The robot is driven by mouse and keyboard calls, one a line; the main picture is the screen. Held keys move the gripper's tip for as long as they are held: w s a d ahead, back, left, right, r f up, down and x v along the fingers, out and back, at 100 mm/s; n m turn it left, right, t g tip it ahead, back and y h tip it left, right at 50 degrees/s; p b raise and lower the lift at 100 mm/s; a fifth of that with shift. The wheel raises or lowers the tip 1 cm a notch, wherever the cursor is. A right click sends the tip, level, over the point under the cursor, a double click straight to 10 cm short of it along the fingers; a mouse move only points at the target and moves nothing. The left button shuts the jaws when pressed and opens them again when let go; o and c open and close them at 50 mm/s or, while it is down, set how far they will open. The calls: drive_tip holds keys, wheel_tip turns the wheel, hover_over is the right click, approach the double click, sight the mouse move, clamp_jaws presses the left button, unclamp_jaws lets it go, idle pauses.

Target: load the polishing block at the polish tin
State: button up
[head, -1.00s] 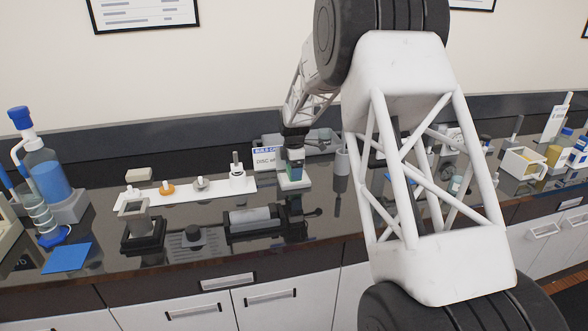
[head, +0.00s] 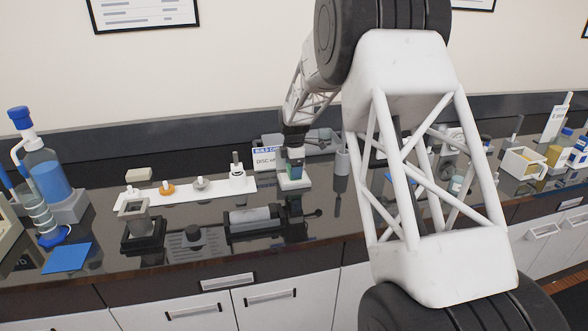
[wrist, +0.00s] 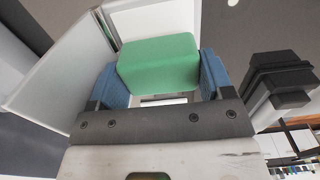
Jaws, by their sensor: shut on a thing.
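My gripper (head: 292,164) is near the back of the dark bench, pointing down. In the wrist view my gripper (wrist: 163,78) has its two blue fingers closed on the sides of a green block (wrist: 158,60), which I take as the polishing block. In the head view the block is small and partly hidden by the fingers. A low white square thing (head: 294,183) lies right under the gripper; it may be the polish tin, but I cannot tell. Whether the block touches it is unclear. A white surface (wrist: 155,20) shows just beyond the block in the wrist view.
A white strip (head: 215,190) with several small parts lies to the left, behind a grey cylinder in a black cradle (head: 252,217). A sign (head: 265,158) stands behind the gripper. A grey cup (head: 342,161) stands close on the right. A blue mat (head: 67,258) lies far left.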

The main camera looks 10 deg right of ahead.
drive_tip(key=shift+r, duration=3.2)
drive_tip(key=shift+r+m, duration=0.1)
drive_tip(key=shift+m, duration=0.2)
drive_tip(key=m, duration=0.1)
drive_tip(key=a+r+m, duration=0.1)
drive_tip(key=m, duration=0.1)
drive_tip(key=shift+s+a+m, duration=0.1)
drive_tip(key=shift+s+m, duration=0.05)
drive_tip(key=shift+m, duration=0.15)
drive_tip(key=a+r+m, duration=0.1)
drive_tip(key=m, duration=0.3)
drive_tip(key=s+a+r+m, duration=0.1)
drive_tip(key=m, duration=0.4)
drive_tip(key=a+r+m, duration=0.1)
drive_tip(key=r+m, duration=0.1)
drive_tip(key=m, duration=0.2)
drive_tip(key=shift+s+a+m, duration=0.2)
drive_tip(key=shift+a+m, duration=0.2)
